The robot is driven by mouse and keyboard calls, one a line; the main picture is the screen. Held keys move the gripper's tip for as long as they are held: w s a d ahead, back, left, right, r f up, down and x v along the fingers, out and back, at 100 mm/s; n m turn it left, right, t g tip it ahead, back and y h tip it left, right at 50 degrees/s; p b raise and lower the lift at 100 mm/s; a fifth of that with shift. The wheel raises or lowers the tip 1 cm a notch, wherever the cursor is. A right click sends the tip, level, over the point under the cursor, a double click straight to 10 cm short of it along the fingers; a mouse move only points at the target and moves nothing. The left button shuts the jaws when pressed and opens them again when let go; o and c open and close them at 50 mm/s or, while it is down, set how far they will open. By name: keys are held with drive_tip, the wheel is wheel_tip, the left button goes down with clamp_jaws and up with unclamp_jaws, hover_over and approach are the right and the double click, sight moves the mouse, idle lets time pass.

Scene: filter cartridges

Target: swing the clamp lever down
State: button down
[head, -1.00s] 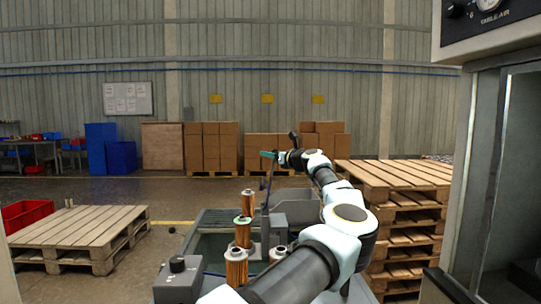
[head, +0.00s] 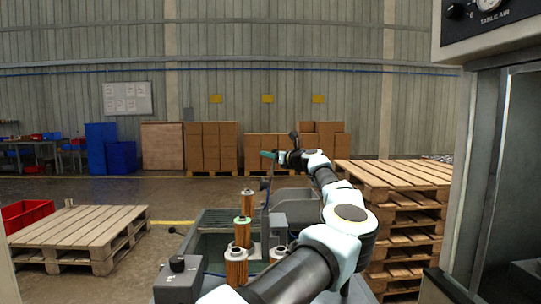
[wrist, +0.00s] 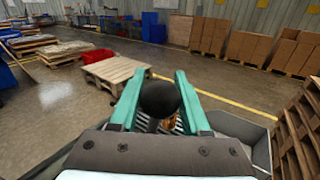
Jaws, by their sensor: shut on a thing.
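My gripper (head: 268,154) is at the end of my outstretched arm, above the far side of the wash station. In the wrist view its two teal fingers (wrist: 160,100) are on either side of a round black knob (wrist: 159,97), shut on it. I take this knob to be the clamp lever's end. A thin dark part of the lever (head: 264,185) shows below the gripper in the head view; its lower end is hard to make out. Copper-coloured filter cartridges (head: 236,270) stand in a row beside the grey clamp block (head: 279,228).
A grey basin (head: 205,232) lies around the cartridges, with a control box (head: 180,278) at its near left. Stacked pallets (head: 400,215) stand close to my arm on the right. A low pallet (head: 75,232) and red crate (head: 27,213) are at left. Open floor lies beyond.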

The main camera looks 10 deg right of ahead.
idle(0.4)
drive_tip(key=w+a+f+n+g+h, duration=0.1)
drive_tip(key=a+f+n+g+h, duration=0.15)
drive_tip(key=a, duration=0.55)
drive_tip(key=w+a+f+n+g+h, duration=0.15)
drive_tip(key=a+n, duration=0.25)
drive_tip(key=a, duration=0.4)
drive_tip(key=w+a+f+n+h, duration=0.1)
drive_tip(key=a+f+n+h, duration=0.1)
drive_tip(key=f, duration=0.7)
drive_tip(key=a+f+n+g+h+b, duration=0.1)
drive_tip(key=a+f+n+h, duration=0.2)
drive_tip(key=f, duration=0.6)
drive_tip(key=shift+w+a+f+h+b, duration=0.3)
drive_tip(key=shift+w+a, duration=0.05)
drive_tip(key=shift+a, duration=0.55)
drive_tip(key=shift+f, duration=0.15)
drive_tip(key=shift+c, duration=1.9)
unclamp_jaws()
